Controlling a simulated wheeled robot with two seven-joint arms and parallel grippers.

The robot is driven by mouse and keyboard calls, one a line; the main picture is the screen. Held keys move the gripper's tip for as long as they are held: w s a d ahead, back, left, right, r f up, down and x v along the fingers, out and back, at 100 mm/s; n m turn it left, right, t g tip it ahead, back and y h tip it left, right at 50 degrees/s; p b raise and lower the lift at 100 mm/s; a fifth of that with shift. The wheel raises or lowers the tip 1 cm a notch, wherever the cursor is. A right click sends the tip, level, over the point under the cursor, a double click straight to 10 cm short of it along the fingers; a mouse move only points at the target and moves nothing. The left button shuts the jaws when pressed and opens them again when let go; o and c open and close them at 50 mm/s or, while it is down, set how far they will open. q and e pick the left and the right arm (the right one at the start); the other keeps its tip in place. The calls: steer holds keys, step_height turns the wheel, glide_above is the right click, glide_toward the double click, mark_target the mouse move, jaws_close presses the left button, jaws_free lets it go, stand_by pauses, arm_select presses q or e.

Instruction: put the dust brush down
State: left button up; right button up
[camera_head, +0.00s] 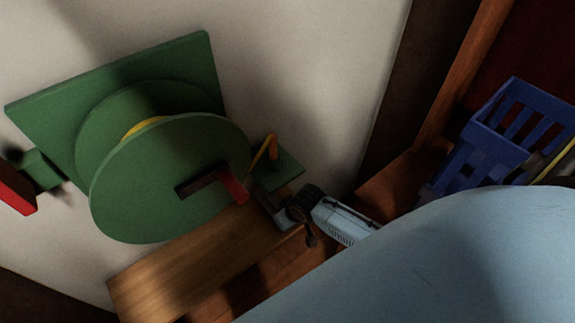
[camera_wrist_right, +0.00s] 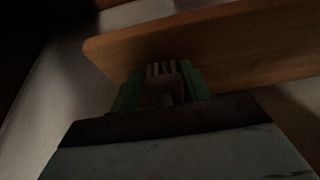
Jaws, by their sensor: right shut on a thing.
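In the right wrist view, the same gripper (camera_wrist_right: 163,88) is shut on a small, dim grey-brown piece with a ridged end (camera_wrist_right: 164,72), which I take for the dust brush. Green parts show on both sides of it. Most of the brush is hidden or too dark to make out. The wooden board (camera_wrist_right: 215,45) lies just beyond the gripper; I cannot tell whether the brush touches it. My left gripper is not in view.
A large green reel (camera_head: 150,195) with a red and black handle (camera_head: 232,188) stands by the pale surface. A small orange piece (camera_head: 272,147) is at its right. A blue slatted basket (camera_head: 490,155) sits at right. A red and green fitting (camera_head: 18,190) is at far left.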

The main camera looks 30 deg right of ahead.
steer(key=shift+f, duration=0.15)
steer(key=o, duration=1.1)
steer(key=p+v, duration=0.4)
steer(key=v, duration=0.8)
steer(key=s+d+f+g, duration=0.1)
steer(key=s+f, duration=0.4)
steer(key=f, duration=0.3)
steer(key=s+d+f+g, duration=0.1)
steer(key=s+f, duration=0.3)
steer(key=f, duration=0.5)
steer(key=s+f, duration=0.3)
steer(key=s, duration=0.4)
steer(key=s+a+f+n+g, duration=0.1)
steer(key=s+f, duration=0.3)
steer(key=s, duration=0.3)
steer(key=s+a+f, duration=0.1)
steer(key=s+f, duration=0.3)
steer(key=s, duration=0.4)
steer(key=shift+a+f+g, duration=0.2)
steer(key=shift+f+g, duration=0.05)
steer(key=shift+g, duration=0.05)
